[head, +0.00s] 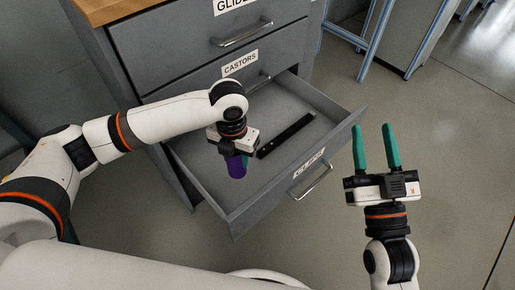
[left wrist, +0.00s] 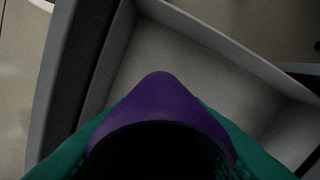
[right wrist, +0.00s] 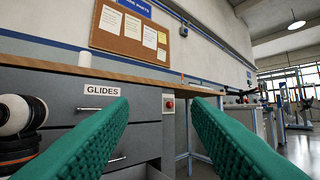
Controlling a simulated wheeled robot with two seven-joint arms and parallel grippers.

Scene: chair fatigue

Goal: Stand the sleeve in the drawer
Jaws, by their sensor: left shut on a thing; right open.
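The purple sleeve (head: 236,167) is upright in my left gripper (head: 240,157), which is shut on it over the open drawer. In the left wrist view the sleeve (left wrist: 160,105) lies between the green fingers, with its dark round opening towards the camera. The drawer (head: 200,165) is pulled out, and its grey floor shows below the sleeve. I cannot tell whether the sleeve's lower end touches that floor. My right gripper (head: 376,148) is open and empty, to the right of the drawer, with its green fingers pointing up.
A long black bar (head: 287,135) lies in the drawer, right of the sleeve. Closed drawers labelled CASTORS (head: 240,63) and GLIDES stand above. The drawer front has a handle (head: 313,183). Open floor (head: 440,130) lies to the right.

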